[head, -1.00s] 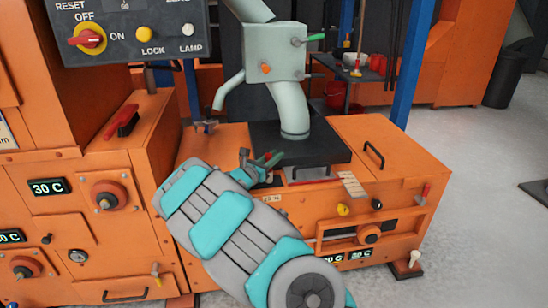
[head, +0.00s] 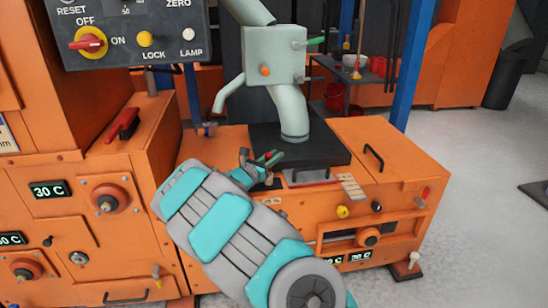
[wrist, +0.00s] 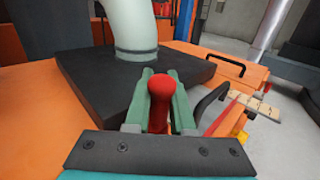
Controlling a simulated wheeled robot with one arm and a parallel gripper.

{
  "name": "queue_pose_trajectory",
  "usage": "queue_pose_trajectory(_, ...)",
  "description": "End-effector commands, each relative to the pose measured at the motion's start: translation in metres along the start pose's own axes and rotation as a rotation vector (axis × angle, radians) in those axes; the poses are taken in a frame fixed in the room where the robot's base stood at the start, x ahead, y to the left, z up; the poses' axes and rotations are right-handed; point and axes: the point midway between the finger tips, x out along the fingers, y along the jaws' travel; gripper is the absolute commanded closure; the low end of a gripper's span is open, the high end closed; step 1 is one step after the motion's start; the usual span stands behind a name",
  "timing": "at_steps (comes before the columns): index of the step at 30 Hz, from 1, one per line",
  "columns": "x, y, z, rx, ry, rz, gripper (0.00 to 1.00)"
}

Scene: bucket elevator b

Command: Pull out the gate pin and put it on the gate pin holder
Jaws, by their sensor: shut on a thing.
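My gripper (head: 268,160) is over the orange cabinet top, at the front left corner of the black plate. In the wrist view its two green fingers (wrist: 160,100) are shut on a red rounded knob (wrist: 161,92), which appears to be the gate pin's head. The knob stands up between the fingers. The pin's lower part is hidden, so I cannot tell whether it sits in a hole. I cannot make out the gate pin holder for certain in either view.
A black plate (head: 335,150) carries a grey-green pipe (head: 293,115) and box (head: 275,55) just behind my gripper. A black handle (head: 373,157) and a beige tag (head: 352,187) are to the right. A control panel (head: 125,35) hangs at upper left.

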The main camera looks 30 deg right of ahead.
Motion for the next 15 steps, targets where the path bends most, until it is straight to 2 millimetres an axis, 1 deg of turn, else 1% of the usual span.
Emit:
queue_pose_trajectory(5,0.0,0.0,0.002,0.0,0.0,0.0,1.0)
queue_pose_trajectory(15,0.0,0.0,0.015,0.001,0.0,0.0,1.0)
